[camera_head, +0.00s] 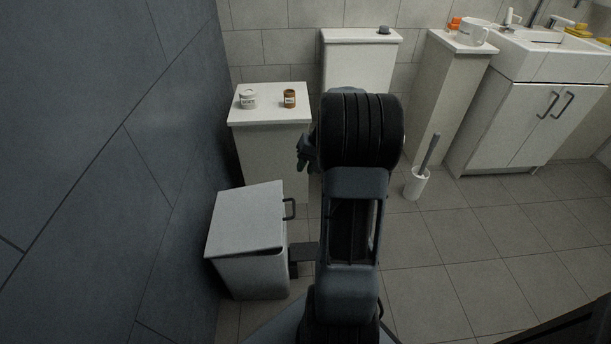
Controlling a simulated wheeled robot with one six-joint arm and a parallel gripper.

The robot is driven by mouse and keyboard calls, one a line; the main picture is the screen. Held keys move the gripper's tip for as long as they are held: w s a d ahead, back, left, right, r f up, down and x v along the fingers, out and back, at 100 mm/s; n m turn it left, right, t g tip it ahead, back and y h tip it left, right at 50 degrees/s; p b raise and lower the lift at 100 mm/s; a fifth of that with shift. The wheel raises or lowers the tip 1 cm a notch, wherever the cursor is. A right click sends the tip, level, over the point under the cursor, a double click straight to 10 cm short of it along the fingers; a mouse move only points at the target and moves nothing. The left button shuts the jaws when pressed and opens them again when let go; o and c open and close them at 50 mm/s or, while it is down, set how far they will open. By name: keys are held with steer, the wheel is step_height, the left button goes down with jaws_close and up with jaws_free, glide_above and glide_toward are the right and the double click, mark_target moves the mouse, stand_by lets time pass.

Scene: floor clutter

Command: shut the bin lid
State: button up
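The bin (252,275) is a pale grey box on the floor, close to the dark wall on the left. Its lid (247,217) lies over the top, slightly tilted, with a thin dark gap along the near edge. A dark handle (290,208) sticks out on the lid's right side, and a dark pedal (303,253) is low on the right. My gripper (304,156) shows only as a dark part left of my arm, beyond and above the bin, apart from the lid. My arm hides most of it, so its opening cannot be seen.
A white cabinet (275,150) behind the bin holds a white jar (248,98) and a brown jar (290,98). The toilet (358,62) is partly hidden by my arm. A toilet brush (418,180) stands right. Sink cabinet (535,120) is far right.

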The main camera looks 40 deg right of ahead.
mark_target(294, 206)
steer(key=a+p, duration=0.1)
steer(key=a, duration=0.1)
steer(key=w+a+n+g+p, duration=0.1)
steer(key=a, duration=0.1)
steer(key=a+r+g+p, duration=0.1)
steer(key=p, duration=0.1)
steer(key=shift+w+a+r+n+h, duration=0.1)
steer(key=shift+w+a+n+h, duration=0.15)
steer(key=shift+a+n+h, duration=0.15)
steer(key=c, duration=0.3)
steer(key=shift+a+f+g+h+p, duration=0.4)
steer(key=shift+a+f+h+p, duration=0.1)
steer(key=shift+h, duration=0.2)
jaws_close()
steer(key=f+b, duration=0.1)
steer(key=f, duration=0.4)
steer(key=d+f+m+h+b, duration=0.1)
steer(key=f+b, duration=0.1)
steer(key=f, duration=0.3)
steer(key=d+f+m+h+b, duration=0.1)
steer(key=f, duration=0.4)
steer(key=shift+d+f+b, duration=0.25)
steer(key=shift+f+b, duration=0.05)
steer(key=shift+b, duration=0.05)
